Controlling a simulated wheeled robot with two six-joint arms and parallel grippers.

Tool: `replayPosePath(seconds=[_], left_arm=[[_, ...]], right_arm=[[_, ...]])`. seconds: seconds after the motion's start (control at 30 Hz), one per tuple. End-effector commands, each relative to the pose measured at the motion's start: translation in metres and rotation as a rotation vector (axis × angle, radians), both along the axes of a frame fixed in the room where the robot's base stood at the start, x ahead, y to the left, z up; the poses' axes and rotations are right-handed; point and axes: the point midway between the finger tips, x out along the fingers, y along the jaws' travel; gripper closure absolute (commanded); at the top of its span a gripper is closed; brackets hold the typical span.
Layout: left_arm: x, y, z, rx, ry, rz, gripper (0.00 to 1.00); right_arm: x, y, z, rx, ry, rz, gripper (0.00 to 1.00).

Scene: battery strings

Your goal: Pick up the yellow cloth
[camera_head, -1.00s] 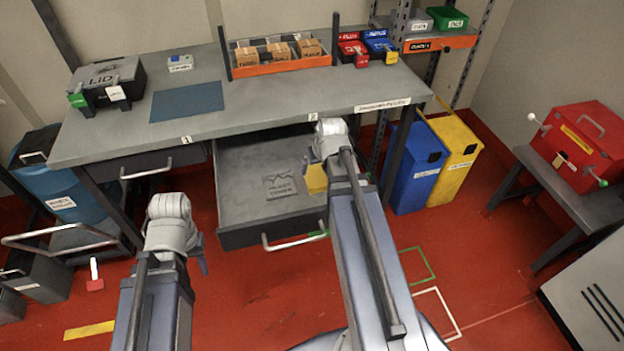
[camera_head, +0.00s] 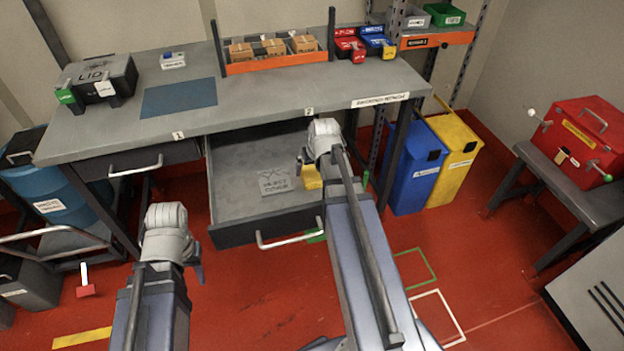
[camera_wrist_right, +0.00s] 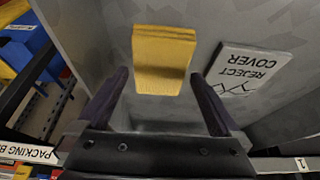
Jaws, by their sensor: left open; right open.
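The yellow cloth (camera_wrist_right: 163,58) lies in the open drawer (camera_head: 235,205), folded into a small block. In the head view only a small part of the cloth (camera_head: 312,177) shows, as my right arm hides the rest. My right gripper (camera_wrist_right: 160,85) is open and empty, with its two fingers apart and the cloth ahead between their tips. In the head view my right gripper (camera_head: 304,160) is over the right part of the drawer. My left gripper (camera_head: 198,270) is open, low in front of the bench and away from the cloth.
A grey plate marked REJECT COVER (camera_head: 273,182) lies beside the cloth in the drawer; it also shows in the right wrist view (camera_wrist_right: 245,75). The worktop (camera_head: 270,110) overhangs the drawer's back. The drawer handle (camera_head: 290,238) juts forward. Blue (camera_head: 417,170) and yellow bins (camera_head: 455,160) stand right.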

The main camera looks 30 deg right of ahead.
Motion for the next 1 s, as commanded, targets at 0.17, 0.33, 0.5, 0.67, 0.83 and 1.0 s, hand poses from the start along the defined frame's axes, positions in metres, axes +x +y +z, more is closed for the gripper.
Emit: replayPosePath(seconds=[0.17,0.33,0.5,0.67,0.83,1.0], left_arm=[[0.0,0.0001,-0.0174,0.0,0.0,0.0,0.56],[0.0,0.0,-0.0153,0.0,0.0,0.0,0.56],[0.0,0.0,-0.0152,0.0,0.0,0.0,0.56],[0.0,0.0,-0.0153,0.0,0.0,0.0,0.56],[0.0,0.0,-0.0153,0.0,0.0,0.0,0.56],[0.0,0.0,-0.0153,0.0,0.0,0.0,0.56]], right_arm=[[0.0062,-0.0014,-0.0174,0.0,-0.001,0.0,0.0],[0.0058,-0.0012,-0.0152,0.0,-0.001,0.0,0.0],[0.0058,-0.0012,-0.0152,0.0,-0.001,0.0,0.15],[0.0057,-0.0013,-0.0152,0.0,-0.001,0.0,0.33],[0.0057,-0.0013,-0.0152,0.0,-0.001,0.0,0.52],[0.0057,-0.0013,-0.0152,0.0,-0.001,0.0,0.68]])
